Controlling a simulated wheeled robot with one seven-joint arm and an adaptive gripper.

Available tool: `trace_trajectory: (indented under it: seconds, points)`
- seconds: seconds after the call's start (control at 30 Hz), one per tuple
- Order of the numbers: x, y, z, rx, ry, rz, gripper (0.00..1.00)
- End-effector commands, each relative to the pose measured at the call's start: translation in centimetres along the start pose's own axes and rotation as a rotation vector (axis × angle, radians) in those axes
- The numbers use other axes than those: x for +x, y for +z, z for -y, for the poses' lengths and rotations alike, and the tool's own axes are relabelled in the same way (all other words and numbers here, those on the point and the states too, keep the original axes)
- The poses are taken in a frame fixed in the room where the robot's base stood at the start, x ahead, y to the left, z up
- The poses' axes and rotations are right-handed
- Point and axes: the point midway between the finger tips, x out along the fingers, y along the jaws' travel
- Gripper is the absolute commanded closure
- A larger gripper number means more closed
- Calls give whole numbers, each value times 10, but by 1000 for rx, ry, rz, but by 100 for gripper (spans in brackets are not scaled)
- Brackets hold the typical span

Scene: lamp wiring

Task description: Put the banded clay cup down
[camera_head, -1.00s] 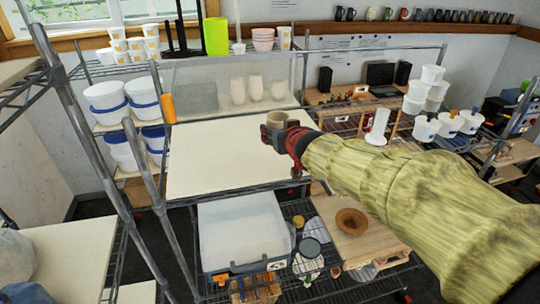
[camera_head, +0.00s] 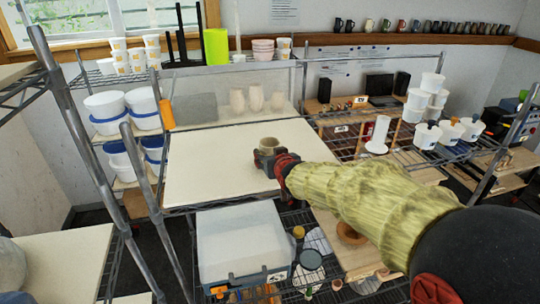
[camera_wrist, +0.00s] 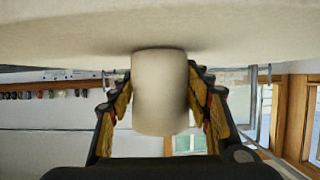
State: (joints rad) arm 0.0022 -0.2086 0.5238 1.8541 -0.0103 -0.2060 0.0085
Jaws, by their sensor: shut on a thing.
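The banded clay cup (camera_head: 270,145) is small, beige-grey and upright, over the right part of a cream shelf board (camera_head: 210,165). My gripper (camera_head: 268,158) is shut on its sides, reaching in from the right. In the wrist view, which is upside down, the cup (camera_wrist: 160,92) sits between both jagged finger pads, and its base end is at or very near the board (camera_wrist: 160,25), with a soft shadow there. I cannot tell whether it touches. No clear band shows on it.
Three pale vases (camera_head: 256,99) stand at the board's back. A metal rack post (camera_head: 75,120) rises at the left, with white tubs (camera_head: 105,104) behind it. A lidded clear bin (camera_head: 240,240) sits below. The board left of the cup is bare.

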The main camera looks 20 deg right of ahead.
Motion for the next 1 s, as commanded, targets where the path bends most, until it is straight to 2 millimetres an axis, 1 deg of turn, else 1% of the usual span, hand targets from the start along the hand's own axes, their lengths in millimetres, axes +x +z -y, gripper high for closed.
trace_trajectory:
  seconds: [0.2,0.23,0.5,0.57,0.9,0.97,1.0]
  points:
    - [1,2,0,0,0,-2,85]
    - [1,4,0,0,0,0,51]
    - [1,2,0,0,0,0,35]
    - [1,2,0,0,0,0,33]
    - [0,1,0,0,0,1,33]
    - [-1,-2,0,0,0,1,33]
    - [-5,-1,0,0,0,-2,33]
